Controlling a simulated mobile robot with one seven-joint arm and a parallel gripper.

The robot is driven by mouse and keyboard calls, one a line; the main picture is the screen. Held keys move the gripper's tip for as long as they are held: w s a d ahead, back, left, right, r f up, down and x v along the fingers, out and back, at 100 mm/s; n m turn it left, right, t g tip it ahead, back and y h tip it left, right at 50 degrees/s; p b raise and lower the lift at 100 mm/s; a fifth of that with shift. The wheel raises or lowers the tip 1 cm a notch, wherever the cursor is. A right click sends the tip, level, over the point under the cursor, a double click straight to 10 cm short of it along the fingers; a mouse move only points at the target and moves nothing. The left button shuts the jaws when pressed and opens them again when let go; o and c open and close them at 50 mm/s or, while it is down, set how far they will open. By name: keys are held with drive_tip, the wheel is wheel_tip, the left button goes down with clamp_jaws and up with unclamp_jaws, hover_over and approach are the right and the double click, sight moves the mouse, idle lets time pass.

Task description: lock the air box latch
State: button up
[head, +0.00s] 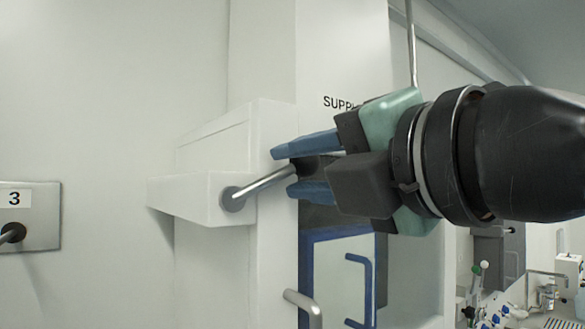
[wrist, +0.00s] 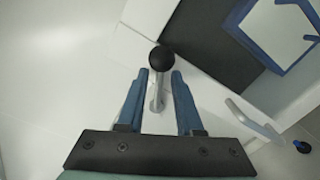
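The air box latch is a metal lever (head: 263,187) with a round base on the front of a white box (head: 187,200). My gripper (head: 286,170) is open, with blue fingers above and below the lever's outer end in the head view. In the wrist view my gripper (wrist: 159,74) has one finger on each side of the lever, with small gaps visible.
A blue-framed panel (head: 312,240) with a blue handle (head: 362,285) is below my gripper. A metal bar handle (head: 303,305) sticks out nearby. A plate marked 3 (head: 40,215) is on the left wall. Equipment stands at the lower right.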

clamp_jaws()
idle(1.2)
